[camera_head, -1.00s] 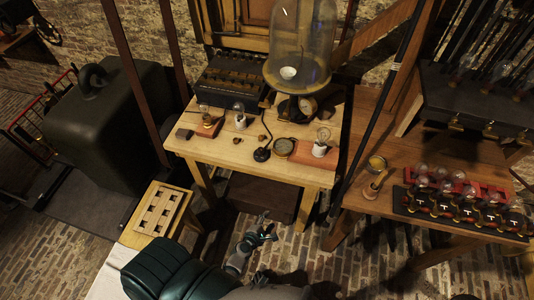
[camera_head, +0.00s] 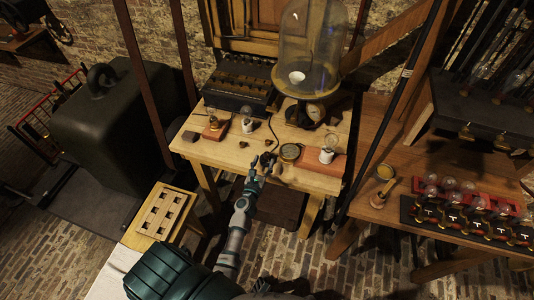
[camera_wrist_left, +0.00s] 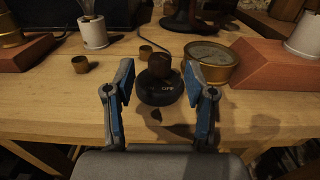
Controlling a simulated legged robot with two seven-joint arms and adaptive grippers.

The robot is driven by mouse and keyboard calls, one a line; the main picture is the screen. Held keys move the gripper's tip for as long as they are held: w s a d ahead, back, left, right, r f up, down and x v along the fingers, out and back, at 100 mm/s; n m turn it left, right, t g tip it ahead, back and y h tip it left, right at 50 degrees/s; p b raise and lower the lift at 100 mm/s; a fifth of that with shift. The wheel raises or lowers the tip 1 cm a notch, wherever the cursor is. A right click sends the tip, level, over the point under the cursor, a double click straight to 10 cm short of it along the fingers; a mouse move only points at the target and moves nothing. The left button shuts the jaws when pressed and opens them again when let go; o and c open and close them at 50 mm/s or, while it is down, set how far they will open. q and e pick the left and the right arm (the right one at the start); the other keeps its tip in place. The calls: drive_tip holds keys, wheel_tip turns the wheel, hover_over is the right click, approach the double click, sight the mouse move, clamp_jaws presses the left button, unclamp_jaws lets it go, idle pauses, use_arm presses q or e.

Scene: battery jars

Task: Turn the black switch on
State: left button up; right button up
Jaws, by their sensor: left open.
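The black switch (camera_wrist_left: 160,84) is a round base with a dark knob on top, standing on the light wooden table. The word OFF shows on its front in the left wrist view. My left gripper (camera_head: 263,165) is at the table's front edge in the head view and hides most of the switch there. In the left wrist view my left gripper (camera_wrist_left: 160,102) is open, its blue-padded fingers on either side of the switch and nearer the camera. No contact is visible. My right gripper is not in view.
A round brass gauge (camera_wrist_left: 208,62) lies close to the right of the switch. A cable runs from behind the switch. A glass bell jar (camera_head: 308,50) stands at the back of the table (camera_head: 225,155).

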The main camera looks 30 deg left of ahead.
sight(266, 157)
use_arm(q)
drive_tip(key=x, duration=0.5)
drive_tip(key=shift+c, duration=0.3)
clamp_jaws()
